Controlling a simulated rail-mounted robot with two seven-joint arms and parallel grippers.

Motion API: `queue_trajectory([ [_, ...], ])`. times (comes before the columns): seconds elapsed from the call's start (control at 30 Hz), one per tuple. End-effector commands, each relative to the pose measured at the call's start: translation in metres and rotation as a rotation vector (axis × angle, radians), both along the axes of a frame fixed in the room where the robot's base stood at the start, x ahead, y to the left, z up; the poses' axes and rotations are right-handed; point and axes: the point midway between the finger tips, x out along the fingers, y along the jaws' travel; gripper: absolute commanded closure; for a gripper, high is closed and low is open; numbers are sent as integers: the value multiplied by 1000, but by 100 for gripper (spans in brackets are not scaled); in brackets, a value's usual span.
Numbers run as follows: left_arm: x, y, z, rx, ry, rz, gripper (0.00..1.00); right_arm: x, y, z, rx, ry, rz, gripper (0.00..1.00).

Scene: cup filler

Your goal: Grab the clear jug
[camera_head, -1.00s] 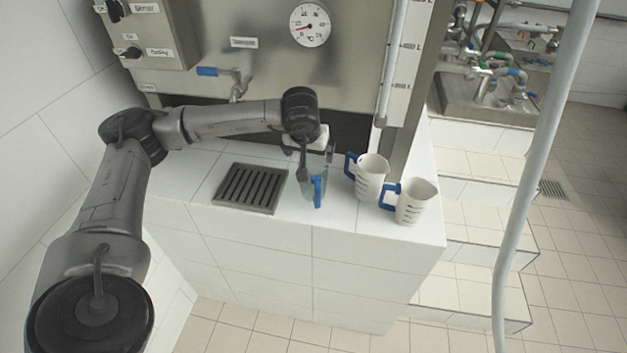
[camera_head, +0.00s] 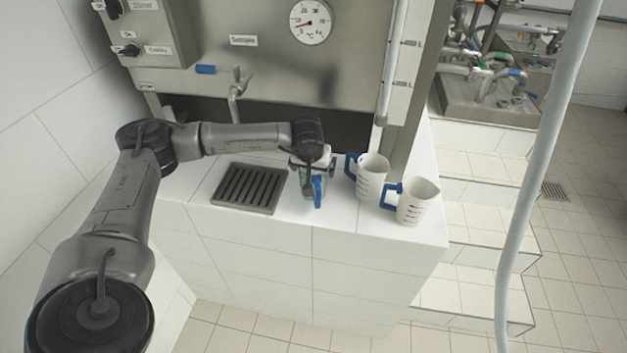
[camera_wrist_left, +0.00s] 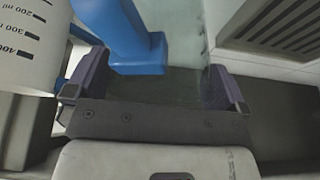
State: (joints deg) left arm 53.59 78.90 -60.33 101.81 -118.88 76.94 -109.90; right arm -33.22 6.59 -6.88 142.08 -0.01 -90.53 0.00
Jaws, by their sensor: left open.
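The clear jug (camera_head: 318,191) with a blue handle stands on the white tiled counter, just right of the drain grate. My left gripper (camera_head: 313,168) is low over it and hides much of its body in the head view. In the left wrist view, the jug's blue handle (camera_wrist_left: 138,48) lies between the spread fingers of my left gripper (camera_wrist_left: 157,72). The fingers are open with a gap beside the handle. The see-through body is hard to make out there. My right gripper is not in view.
The drain grate (camera_head: 249,188) lies left. A tap (camera_head: 236,88) sticks out from the steel panel behind. A hose (camera_head: 533,170) hangs at right.

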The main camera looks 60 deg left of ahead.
Motion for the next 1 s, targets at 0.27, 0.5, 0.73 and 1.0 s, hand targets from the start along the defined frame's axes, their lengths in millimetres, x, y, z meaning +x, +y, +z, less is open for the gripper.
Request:
queue_trajectory([
  [0.27,1,2,-5,0,0,0,0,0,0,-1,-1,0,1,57],
  [0.5,1,2,-5,0,0,1,23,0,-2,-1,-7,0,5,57],
  [0.73,1,2,-4,0,0,1,34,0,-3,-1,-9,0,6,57],
  [1.0,2,2,3,1,-2,1,34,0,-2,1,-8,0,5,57],
])
